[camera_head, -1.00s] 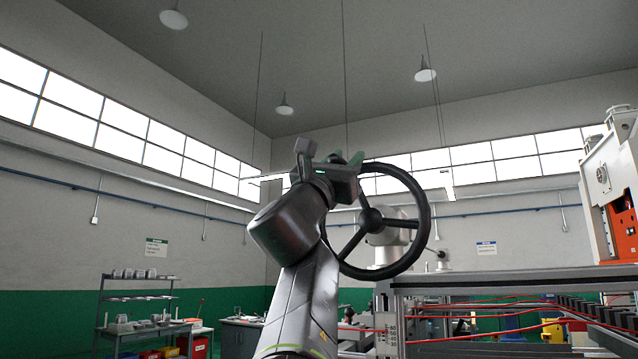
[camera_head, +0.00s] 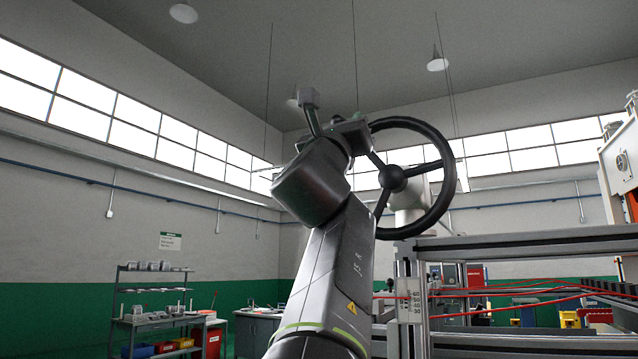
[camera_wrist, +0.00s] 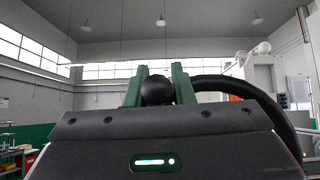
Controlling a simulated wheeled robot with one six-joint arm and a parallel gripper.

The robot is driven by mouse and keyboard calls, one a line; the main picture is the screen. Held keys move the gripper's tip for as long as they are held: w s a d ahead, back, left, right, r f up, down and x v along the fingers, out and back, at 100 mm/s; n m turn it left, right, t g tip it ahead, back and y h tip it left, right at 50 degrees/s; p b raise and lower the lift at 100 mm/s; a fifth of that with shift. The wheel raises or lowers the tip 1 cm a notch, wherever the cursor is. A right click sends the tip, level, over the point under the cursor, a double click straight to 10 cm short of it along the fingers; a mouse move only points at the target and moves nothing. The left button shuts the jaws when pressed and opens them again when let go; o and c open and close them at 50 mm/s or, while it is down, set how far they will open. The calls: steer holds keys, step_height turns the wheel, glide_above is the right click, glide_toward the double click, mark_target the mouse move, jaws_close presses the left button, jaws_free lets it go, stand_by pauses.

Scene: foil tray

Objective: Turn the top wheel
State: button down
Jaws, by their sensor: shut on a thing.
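The black three-spoked wheel (camera_head: 448,150) stands upright, right of centre in the head view. Its round hub (camera_head: 393,178) is in front of a pale machine part. My gripper (camera_head: 364,124) is at the upper left of the rim, shut on the wheel; the arm hides part of its left side. In the wrist view, the two green fingers of my gripper (camera_wrist: 158,76) stand on either side of a round black part, and I cannot tell whether it is the hub. The rim of the wheel (camera_wrist: 245,88) curves away to the right.
A metal frame (camera_head: 500,240) with red cables stands below and right of the wheel. A white and orange machine (camera_head: 620,165) is at the far right. A shelf unit (camera_head: 150,310) stands far back at left.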

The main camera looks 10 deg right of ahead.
steer(key=w+a+f+n+g+y+b, duration=0.1)
steer(key=a+f+n+y+b, duration=0.15)
steer(key=f+n+y, duration=0.55)
steer(key=w+a+f+n+g+y+b, duration=0.1)
steer(key=w+f+n+g+y+b, duration=0.15)
steer(key=n+y, duration=0.95)
steer(key=s+d+f+n+g+h+p, duration=0.6)
steer(key=d+f+n+g+h+p, duration=0.1)
steer(key=n, duration=0.5)
steer(key=shift+s+d+f+g+p, duration=0.4)
steer(key=shift+d+f+g, duration=0.3)
steer(key=shift+f+g, duration=0.55)
steer(key=shift+f, duration=0.1)
steer(key=c, duration=1.3)
jaws_free()
steer(key=shift+o, duration=0.2)
